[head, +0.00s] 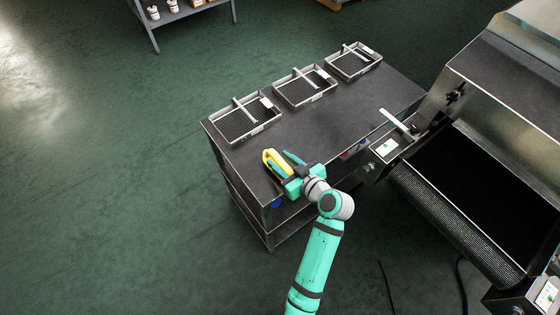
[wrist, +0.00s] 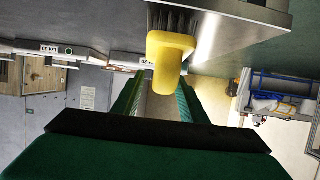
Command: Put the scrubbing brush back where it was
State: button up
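The scrubbing brush (head: 269,157) is yellow and is at the front left part of the dark table top, by my gripper. In the wrist view the brush (wrist: 170,58) shows its yellow body and dark bristles, which point to the top of the picture towards a grey surface. My gripper (head: 284,160) is low over the table's front left. Its two green fingers (wrist: 158,98) stand apart with a gap between them. The brush's yellow end shows at the fingertips, in line with the gap. I cannot tell whether the fingers touch it.
Three wire trays (head: 236,141) (head: 322,93) (head: 365,72) stand in a row along the table's back edge. The dark table (head: 345,112) is clear in the middle. The metal dryer with its mesh belt (head: 440,225) stands close on the right. A grey shelf (head: 181,15) is at the back.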

jog(key=v, duration=1.1)
jog(key=s+a+f+m+t+h, duration=0.1)
jog(key=s+a+f+m+h, duration=0.1)
jog(key=s+f+m+h, duration=0.8)
jog(key=s+a+r+n+t+y, duration=0.1)
jog(key=s+r, duration=0.3)
jog(key=s, duration=0.5)
jog(key=s+a+r+n+t+y, duration=0.1)
jog(key=s+a+r, duration=0.3)
jog(key=s, duration=0.6)
jog(key=shift+r+n+t, duration=0.4)
jog(key=shift+r+t, duration=0.15)
jog(key=shift+t, duration=0.15)
